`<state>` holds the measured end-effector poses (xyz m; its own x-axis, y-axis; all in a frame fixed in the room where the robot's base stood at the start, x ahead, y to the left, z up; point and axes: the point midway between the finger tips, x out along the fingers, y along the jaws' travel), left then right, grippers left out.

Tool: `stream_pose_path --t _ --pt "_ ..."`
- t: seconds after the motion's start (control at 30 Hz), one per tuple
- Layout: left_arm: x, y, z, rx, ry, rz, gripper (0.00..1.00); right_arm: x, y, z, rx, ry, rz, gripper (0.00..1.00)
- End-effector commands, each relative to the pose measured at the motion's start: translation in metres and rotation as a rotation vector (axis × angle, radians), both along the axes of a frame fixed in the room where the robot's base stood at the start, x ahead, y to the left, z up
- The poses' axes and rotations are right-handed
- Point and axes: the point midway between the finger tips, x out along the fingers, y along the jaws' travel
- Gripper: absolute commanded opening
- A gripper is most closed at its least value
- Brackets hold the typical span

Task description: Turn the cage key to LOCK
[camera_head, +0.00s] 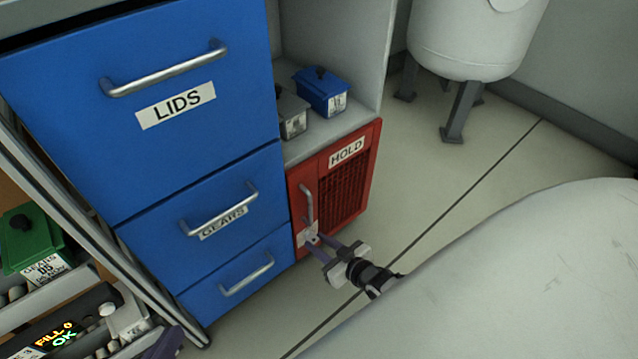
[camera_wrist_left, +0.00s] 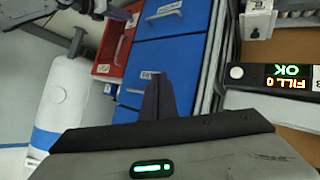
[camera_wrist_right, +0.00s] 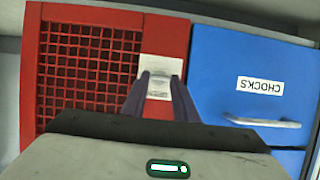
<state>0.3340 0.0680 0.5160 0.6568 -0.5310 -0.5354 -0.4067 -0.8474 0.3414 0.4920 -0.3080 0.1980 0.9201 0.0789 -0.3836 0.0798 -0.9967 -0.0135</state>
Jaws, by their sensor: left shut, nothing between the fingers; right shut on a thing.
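The red cage door marked HOLD (camera_head: 345,190) is closed, at the lower right of the blue drawers; it also shows in the right wrist view (camera_wrist_right: 95,65). Its pale lock plate (camera_wrist_right: 160,70) is beside the mesh. My right gripper (camera_head: 312,243) has its fingertips at this plate, below the door's handle. It is shut on the cage key, which the fingers mostly hide. I cannot read which way the key points. My left gripper (camera_head: 168,343) is at the bottom edge of the head view, far left of the cage; in the left wrist view its fingers (camera_wrist_left: 156,85) are shut and empty.
Blue drawers marked LIDS (camera_head: 180,105) and GEARS (camera_head: 225,222) stand left of the cage, handles protruding. A blue bin (camera_head: 322,92) and a grey bin (camera_head: 293,115) sit above the cage. A white tank (camera_head: 475,40) stands behind. Floor right of the cage is clear.

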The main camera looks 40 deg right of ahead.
Motion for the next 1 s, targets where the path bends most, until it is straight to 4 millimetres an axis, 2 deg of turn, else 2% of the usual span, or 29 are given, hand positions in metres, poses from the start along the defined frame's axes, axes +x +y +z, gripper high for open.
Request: stream_pose_path --t 0.23,0.27,0.37,0.73,0.83,0.9,1.0 --pt "0.000 0.000 0.000 0.000 0.000 0.000 0.00 0.001 0.000 0.001 0.004 -0.001 -0.002 0.04" --pt "0.000 0.000 0.000 0.000 0.000 0.000 0.00 0.001 0.000 0.001 0.004 -0.002 -0.002 0.30" --pt "0.000 0.000 0.000 0.000 0.000 0.000 0.00 0.001 0.000 0.001 0.004 -0.002 -0.002 0.45" --pt "0.000 0.001 0.004 0.006 0.001 0.000 0.00 -0.005 0.000 0.004 0.002 0.000 -0.002 0.45" --pt "0.000 0.004 0.006 0.030 0.012 0.002 0.00 -0.018 -0.002 0.011 0.001 0.001 -0.002 0.45" --pt "-0.001 0.009 -0.011 0.073 0.055 0.004 0.00 -0.031 -0.003 0.018 0.002 0.002 -0.001 0.45" --pt "-0.003 0.015 -0.020 0.119 0.088 0.005 0.00 -0.050 -0.004 0.026 0.003 0.002 -0.002 0.45"
